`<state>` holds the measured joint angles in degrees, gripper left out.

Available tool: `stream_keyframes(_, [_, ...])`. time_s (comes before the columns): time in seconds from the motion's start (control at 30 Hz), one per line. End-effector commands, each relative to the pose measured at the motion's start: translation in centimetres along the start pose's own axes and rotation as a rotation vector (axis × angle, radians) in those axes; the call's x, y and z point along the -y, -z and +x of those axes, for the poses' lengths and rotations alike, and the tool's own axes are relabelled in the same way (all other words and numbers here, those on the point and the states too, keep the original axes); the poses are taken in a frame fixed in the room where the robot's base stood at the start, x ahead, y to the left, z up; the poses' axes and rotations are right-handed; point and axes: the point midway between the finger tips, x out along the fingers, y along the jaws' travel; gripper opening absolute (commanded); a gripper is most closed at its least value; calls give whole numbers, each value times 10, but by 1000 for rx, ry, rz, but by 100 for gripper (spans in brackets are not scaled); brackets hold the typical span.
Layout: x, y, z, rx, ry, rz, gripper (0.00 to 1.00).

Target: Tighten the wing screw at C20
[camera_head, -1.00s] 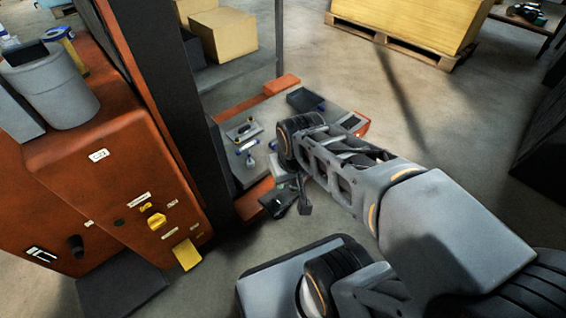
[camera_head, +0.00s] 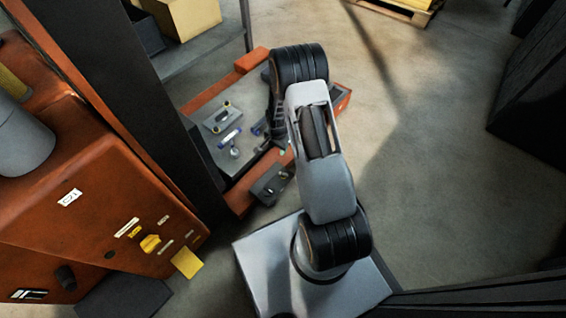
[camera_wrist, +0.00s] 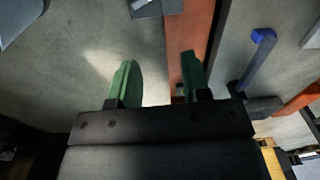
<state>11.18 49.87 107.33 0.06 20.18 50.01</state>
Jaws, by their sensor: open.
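My gripper (camera_wrist: 157,72) is open and empty in the wrist view, its two green fingertips apart. An orange beam and grey floor show beyond them. In the head view my arm hides most of the gripper. I cannot pick out the wing screw or read a C20 label. A blue-ended grey lever (camera_wrist: 258,58) stands to the right of the fingers in the wrist view, apart from them. In the head view a grey bench top (camera_head: 188,100) with an orange edge carries a small plate with fittings (camera_head: 222,117) and a blue-and-white part (camera_head: 230,138).
An orange cabinet (camera_head: 95,235) at left has small labels and a yellow knob (camera_head: 150,243). A dark post (camera_head: 150,95) rises between cabinet and bench. A grey bin (camera_head: 22,140) stands on the cabinet. A dark block (camera_head: 530,105) is at right.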

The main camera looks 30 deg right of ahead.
Motion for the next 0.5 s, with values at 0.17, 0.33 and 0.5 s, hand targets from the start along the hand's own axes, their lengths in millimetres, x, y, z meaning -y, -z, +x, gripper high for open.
stream_keyframes(0.17, [-16, 0, 64, 19, -27, 142, 44])
stream_keyframes(0.33, [-26, -3, 94, 23, -35, 207, 44])
stream_keyframes(0.5, [-28, -4, 104, 26, -37, 146, 44])
